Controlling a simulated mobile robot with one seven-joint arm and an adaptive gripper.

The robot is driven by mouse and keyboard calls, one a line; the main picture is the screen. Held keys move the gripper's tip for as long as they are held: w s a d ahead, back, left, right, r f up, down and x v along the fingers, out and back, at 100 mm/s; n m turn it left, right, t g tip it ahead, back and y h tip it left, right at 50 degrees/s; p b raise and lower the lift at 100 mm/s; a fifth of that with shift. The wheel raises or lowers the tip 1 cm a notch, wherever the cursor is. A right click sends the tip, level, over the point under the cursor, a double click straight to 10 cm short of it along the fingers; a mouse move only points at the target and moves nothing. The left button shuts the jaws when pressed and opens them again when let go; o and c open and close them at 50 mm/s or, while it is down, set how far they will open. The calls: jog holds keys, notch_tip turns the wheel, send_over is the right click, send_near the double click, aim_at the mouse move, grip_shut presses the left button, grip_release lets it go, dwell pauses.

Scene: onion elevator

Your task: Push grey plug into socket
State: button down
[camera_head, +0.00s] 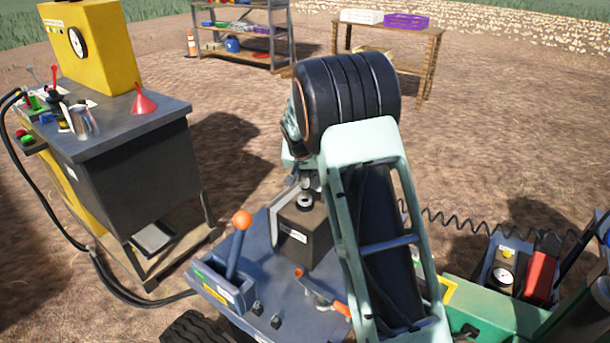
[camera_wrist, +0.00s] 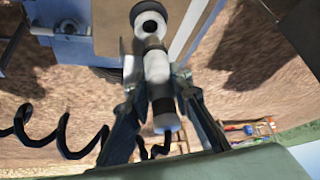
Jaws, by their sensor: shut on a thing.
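My gripper (camera_wrist: 155,62) is shut on the grey plug (camera_wrist: 158,80), a pale cylinder with dark bands, in the wrist view. The plug's far end lines up with a round black-and-white socket (camera_wrist: 150,22) and looks very close to it. I cannot tell whether they touch or how deep the plug sits. In the head view, a dark ringed fitting (camera_head: 304,201) shows on top of a brown box (camera_head: 304,236), just below my gripper. My arm hides most of the gripper and plug there.
A blue-grey deck (camera_head: 238,262) carries an orange-knobbed lever (camera_head: 236,250) and an orange-handled valve (camera_head: 322,295). A black coiled cable (camera_wrist: 45,135) hangs near my gripper. A dark workbench (camera_head: 130,130) stands left. Open dirt lies behind.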

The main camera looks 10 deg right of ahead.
aim_at(305, 184)
jog(key=shift+f+b, duration=2)
jog(key=shift+f, duration=0.25)
dwell(0.5)
jog(key=c, duration=1.3)
grip_release()
jog(key=shift+o, duration=0.2)
jog(key=shift+r, duration=0.1)
jog(key=shift+r+p, duration=1.95)
jog(key=shift+r, duration=1.45)
